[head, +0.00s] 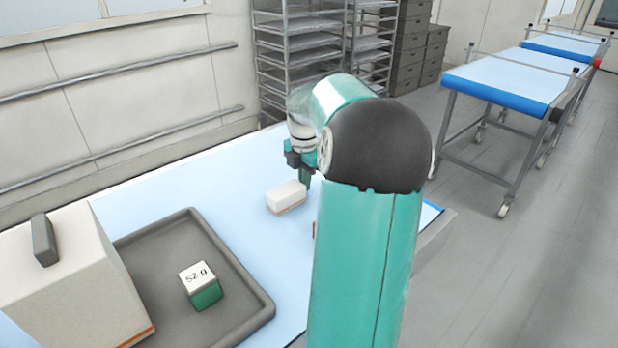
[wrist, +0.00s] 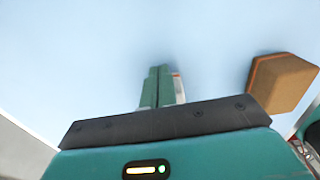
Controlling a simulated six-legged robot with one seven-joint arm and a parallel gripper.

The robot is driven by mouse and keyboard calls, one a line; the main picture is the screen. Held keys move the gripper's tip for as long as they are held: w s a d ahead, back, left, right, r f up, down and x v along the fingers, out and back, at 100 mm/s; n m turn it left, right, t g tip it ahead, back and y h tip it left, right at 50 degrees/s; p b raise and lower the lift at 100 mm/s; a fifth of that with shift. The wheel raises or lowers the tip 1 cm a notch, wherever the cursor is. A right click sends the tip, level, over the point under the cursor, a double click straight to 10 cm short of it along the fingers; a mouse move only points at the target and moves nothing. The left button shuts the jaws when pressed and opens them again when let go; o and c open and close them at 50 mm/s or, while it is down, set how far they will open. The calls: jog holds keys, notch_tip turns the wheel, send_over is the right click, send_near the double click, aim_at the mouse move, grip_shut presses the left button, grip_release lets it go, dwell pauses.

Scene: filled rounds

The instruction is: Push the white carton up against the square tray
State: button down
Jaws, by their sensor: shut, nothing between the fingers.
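The white carton (head: 286,197), a small block with an orange-red lower edge, lies on the pale blue table in the head view. The square tray (head: 150,250), dark grey with a raised rim, is to the carton's left and nearer the camera, with bare table between them. My gripper (head: 305,180) is shut and points down just right of the carton; I cannot tell whether they touch. In the wrist view my fingers (wrist: 160,86) are together, and a white and reddish sliver beside them may be the carton, mostly hidden.
A large cream box with a grey handle (head: 70,262) stands at the left. A brown block (wrist: 282,84) lies right of my fingers in the wrist view. Table beyond the carton is clear.

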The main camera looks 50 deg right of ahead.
aim_at(280, 200)
jog(key=w+a, duration=0.1)
jog(key=a, duration=0.3)
jog(key=w+a, duration=0.1)
jog(key=a, duration=0.4)
jog(key=w+a, duration=0.1)
jog(key=a, duration=0.4)
jog(key=shift+w, duration=0.1)
jog(key=shift+d, duration=0.15)
